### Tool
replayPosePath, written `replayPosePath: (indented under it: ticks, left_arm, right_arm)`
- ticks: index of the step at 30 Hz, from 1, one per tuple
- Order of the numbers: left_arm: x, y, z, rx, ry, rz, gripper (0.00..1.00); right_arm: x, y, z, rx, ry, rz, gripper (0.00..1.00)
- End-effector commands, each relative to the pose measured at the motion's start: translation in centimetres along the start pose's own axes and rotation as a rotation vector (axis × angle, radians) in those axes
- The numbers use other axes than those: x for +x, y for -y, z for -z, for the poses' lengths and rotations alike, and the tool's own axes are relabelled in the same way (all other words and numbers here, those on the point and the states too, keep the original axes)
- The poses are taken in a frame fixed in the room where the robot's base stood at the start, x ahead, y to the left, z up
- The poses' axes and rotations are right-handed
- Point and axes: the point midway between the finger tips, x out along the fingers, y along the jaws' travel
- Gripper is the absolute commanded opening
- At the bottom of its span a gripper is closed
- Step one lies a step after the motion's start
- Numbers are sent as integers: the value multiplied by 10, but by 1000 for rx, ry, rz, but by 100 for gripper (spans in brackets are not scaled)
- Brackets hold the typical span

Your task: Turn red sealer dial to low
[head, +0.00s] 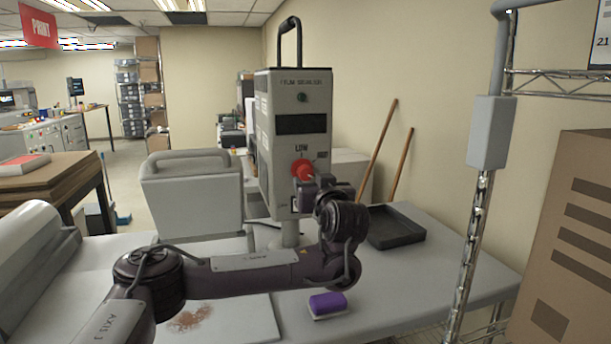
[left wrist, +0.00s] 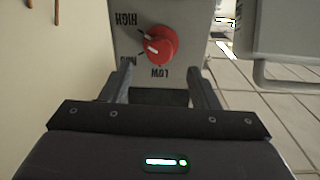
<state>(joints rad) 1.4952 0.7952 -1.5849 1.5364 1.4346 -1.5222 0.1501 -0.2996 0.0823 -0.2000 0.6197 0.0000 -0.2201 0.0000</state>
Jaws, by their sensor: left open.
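The sealer (head: 292,130) is a tall grey box with a black handle, standing on the grey table. Its red dial (head: 302,169) sits low on the front face, below the word LOW. In the left wrist view the red dial (left wrist: 158,44) shows upside-down labels HIGH and LOW and a third, partly covered label. A short white mark on the dial points left, toward the side between HIGH and the partly covered label. My left gripper (left wrist: 160,88) is open and empty, with its fingers short of the dial and apart from it. In the head view my left wrist covers the sealer's lower front.
A purple-topped block (head: 328,304) lies on the table in front, and a black tray (head: 396,228) lies right of the sealer. A grey case (head: 192,195) stands to the left. A wire rack post (head: 470,255) and a cardboard box (head: 568,240) stand at the right.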

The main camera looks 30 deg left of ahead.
Motion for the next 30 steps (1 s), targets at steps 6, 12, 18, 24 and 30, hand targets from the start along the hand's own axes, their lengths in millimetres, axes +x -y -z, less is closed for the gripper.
replayPosePath:
  ticks: [6,12,18,24,30]
  left_arm:
    - [7,0,5,-4,-1,5,55]
    - [21,0,5,-1,2,4,55]
    - [45,2,5,-1,-2,8,55]
    - [68,2,5,-2,-3,6,55]
    - [78,1,2,-3,-2,2,55]
  right_arm:
    - [-13,0,1,1,0,0,0]
    - [-34,-1,3,1,0,0,0]
    - [-50,-1,4,1,0,0,0]
    - [-63,1,6,2,-1,2,0]
    - [-66,2,7,2,-1,4,0]
